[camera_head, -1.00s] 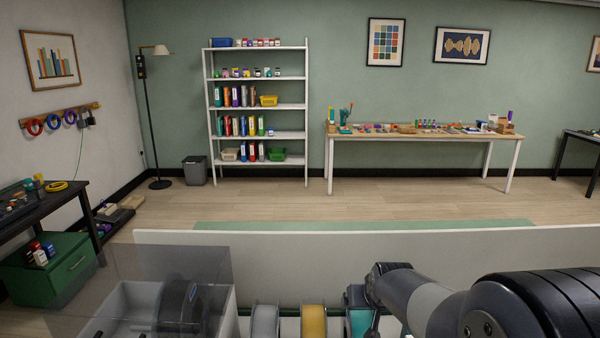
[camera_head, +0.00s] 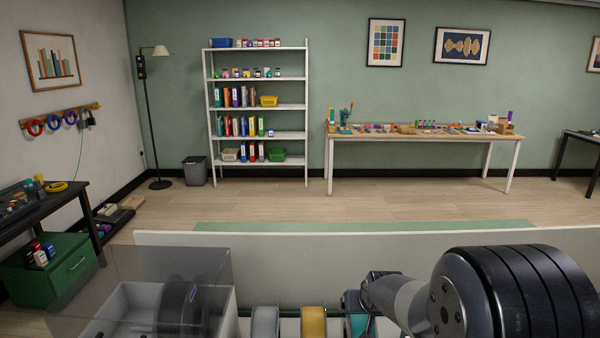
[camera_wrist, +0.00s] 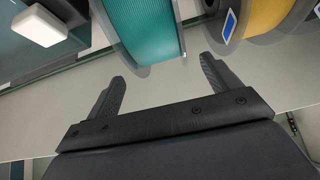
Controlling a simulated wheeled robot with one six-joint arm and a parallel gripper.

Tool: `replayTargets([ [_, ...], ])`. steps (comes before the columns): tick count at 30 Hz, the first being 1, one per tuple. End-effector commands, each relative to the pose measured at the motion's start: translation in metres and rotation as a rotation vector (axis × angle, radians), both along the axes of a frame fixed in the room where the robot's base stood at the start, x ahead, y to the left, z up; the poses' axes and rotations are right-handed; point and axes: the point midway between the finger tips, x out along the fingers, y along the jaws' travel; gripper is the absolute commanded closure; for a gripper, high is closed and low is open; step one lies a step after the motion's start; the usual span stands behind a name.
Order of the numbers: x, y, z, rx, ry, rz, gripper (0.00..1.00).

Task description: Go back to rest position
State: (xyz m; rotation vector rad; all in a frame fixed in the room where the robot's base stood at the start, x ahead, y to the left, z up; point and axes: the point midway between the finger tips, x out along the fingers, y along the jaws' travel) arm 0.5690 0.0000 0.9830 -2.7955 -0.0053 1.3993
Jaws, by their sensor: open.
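My gripper (camera_wrist: 162,88) is open in the wrist view, with its two dark fingers apart and nothing between them. It is above a pale grey surface (camera_wrist: 165,93). A teal spool (camera_wrist: 142,28) stands just beyond the fingertips, apart from them as far as I can tell. The teal spool (camera_head: 357,325) shows there partly, beside my arm.
A yellow spool (camera_head: 313,323) and a grey spool (camera_head: 265,322) stand left of the teal one. A clear-lidded box (camera_head: 130,300) with a dark spool is further left. A low pale panel (camera_head: 300,255) runs behind them. Open floor (camera_head: 270,208) lies beyond.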

Motion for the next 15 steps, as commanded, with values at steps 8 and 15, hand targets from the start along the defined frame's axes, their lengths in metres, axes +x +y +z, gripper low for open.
replayTargets([
  [8, 0.009, 0.0, 0.011, 0.0, -0.002, 0.0, 0.16],
  [15, 0.009, 0.0, 0.037, 0.0, -0.001, 0.0, 0.16],
])
